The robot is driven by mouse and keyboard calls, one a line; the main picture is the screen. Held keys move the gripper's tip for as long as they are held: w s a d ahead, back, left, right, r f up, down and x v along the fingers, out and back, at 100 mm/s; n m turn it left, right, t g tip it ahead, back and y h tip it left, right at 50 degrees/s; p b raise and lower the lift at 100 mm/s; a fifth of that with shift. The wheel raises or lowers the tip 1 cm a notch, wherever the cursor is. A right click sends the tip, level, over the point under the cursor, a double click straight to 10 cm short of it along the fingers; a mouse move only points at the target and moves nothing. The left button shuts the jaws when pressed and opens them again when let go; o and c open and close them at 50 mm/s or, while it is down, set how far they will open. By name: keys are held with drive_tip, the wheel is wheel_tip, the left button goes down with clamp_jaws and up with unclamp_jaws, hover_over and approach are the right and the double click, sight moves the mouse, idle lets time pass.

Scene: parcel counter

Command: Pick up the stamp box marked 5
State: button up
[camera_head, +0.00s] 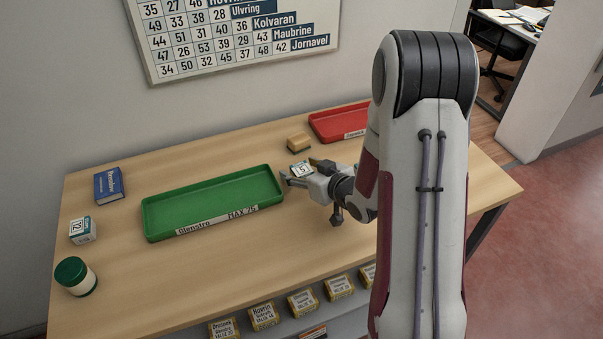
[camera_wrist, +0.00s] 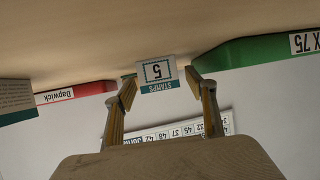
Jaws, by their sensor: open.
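The stamp box marked 5 (camera_head: 301,170) is a small white box with a teal band, at my gripper's tips in the head view. In the wrist view the stamp box (camera_wrist: 158,74) shows its "5" and "STAMPS" upside down, midway between the two fingers. My gripper (camera_head: 299,176) is open, with a finger to each side of the box; in the wrist view small gaps seem to show between the fingers (camera_wrist: 162,88) and the box. Whether the box rests on the counter is hard to tell.
The green tray (camera_head: 160,231) marked Glenstro lies just left of my gripper.

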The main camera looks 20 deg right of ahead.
sight(301, 168)
drive_tip(key=c, duration=1.3)
drive_tip(key=shift+r, duration=0.1)
drive_tip(key=shift+r, duration=4.9)
